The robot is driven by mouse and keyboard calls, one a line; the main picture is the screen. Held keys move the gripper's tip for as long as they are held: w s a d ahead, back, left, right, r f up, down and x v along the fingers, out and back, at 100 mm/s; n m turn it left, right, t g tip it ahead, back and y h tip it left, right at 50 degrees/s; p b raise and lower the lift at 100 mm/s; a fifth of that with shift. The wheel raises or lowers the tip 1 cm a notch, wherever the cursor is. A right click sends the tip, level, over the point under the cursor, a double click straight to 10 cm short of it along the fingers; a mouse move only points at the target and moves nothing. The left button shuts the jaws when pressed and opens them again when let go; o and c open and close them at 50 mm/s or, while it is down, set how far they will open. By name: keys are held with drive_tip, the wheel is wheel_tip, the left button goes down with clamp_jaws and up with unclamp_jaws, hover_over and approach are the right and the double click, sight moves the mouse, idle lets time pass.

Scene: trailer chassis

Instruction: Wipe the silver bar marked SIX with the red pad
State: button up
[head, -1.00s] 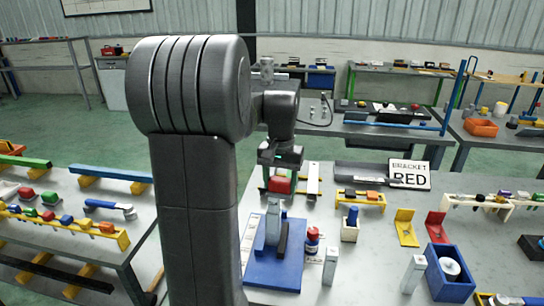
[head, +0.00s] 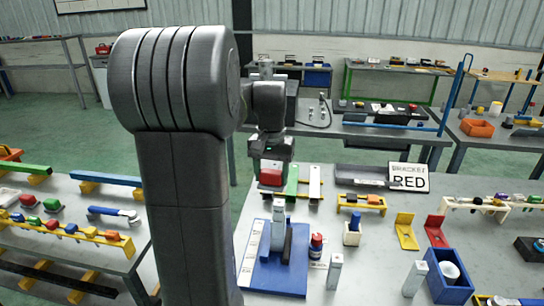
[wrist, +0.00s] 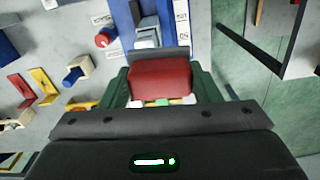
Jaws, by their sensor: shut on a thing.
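My gripper (head: 271,163) is shut on the red pad (head: 271,177), held near the far left edge of the bench. In the wrist view the red pad (wrist: 160,80) sits between the jaws. A silver upright bar (head: 278,222) stands on a blue board (head: 280,275), nearer than the pad and apart from it. Silver posts (head: 334,271) (head: 413,278) stand to its right. A white strip with dark print (head: 252,250) lies along the board's left side. I cannot read SIX on any silver piece.
A green bar (head: 292,180) and a white bar (head: 314,182) lie close to the pad. The sign reads BRACKET RED (head: 408,177).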

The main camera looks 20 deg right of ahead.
sight(272, 172)
drive_tip(key=shift+r+p, duration=0.7)
drive_tip(key=shift+r, duration=0.85)
